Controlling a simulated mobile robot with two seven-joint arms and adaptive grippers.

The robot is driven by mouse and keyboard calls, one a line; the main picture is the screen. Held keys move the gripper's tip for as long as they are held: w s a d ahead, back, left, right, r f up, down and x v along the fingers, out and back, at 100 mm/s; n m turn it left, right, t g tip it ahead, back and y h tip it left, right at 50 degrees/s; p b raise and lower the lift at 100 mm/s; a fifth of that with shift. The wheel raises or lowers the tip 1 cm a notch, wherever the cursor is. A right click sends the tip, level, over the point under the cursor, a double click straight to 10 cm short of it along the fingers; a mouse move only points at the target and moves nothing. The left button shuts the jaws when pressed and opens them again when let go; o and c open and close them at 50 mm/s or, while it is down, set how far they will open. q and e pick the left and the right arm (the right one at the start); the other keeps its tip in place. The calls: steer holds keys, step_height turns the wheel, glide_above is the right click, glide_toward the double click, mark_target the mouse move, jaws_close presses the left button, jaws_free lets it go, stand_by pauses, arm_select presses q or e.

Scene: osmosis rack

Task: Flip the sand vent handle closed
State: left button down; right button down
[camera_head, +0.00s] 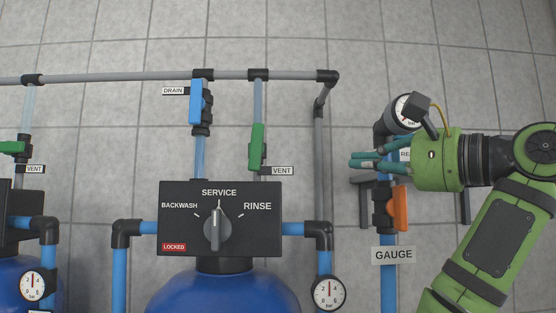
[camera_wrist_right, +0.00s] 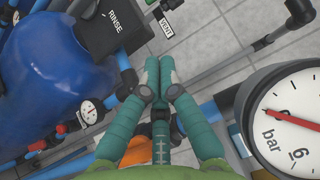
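A green vent handle (camera_head: 257,147) stands upright in line with its grey-blue pipe, above a VENT label (camera_head: 282,171). A second green vent handle (camera_head: 12,147) lies crosswise at the left edge, by another VENT label. No label visible names either one as sand. My right gripper (camera_head: 353,162) is to the right of the middle vent handle, clearly apart from it, with teal fingers pointing left. Its fingertips (camera_wrist_right: 159,66) lie close together with nothing between them, and the VENT label (camera_wrist_right: 167,27) shows beyond them. My left gripper is out of view.
A selector box (camera_head: 175,235) with a knob at SERVICE stands below the vent. A blue drain handle (camera_head: 196,101) is left of it. Grey vertical pipe (camera_head: 319,160) runs between gripper and vent. A gauge (camera_head: 405,110) and orange handle (camera_head: 400,208) are close to the right gripper.

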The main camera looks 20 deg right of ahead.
steer(key=r+p+x, duration=0.1)
steer(key=p+x, duration=0.3)
steer(key=x, duration=0.1)
steer(key=p, duration=0.7)
glide_toward(256, 147)
steer(key=w, duration=0.2)
steer(key=w+f, duration=0.1)
steer(key=w, duration=0.1)
steer(key=w+f, duration=0.1)
steer(key=w, duration=0.1)
steer(key=shift+w+a+f, duration=0.1)
steer(key=shift+a+f, duration=0.15)
steer(key=shift+w+a+f, duration=0.1)
steer(key=shift+w+a, duration=0.1)
steer(key=shift+w, duration=0.25)
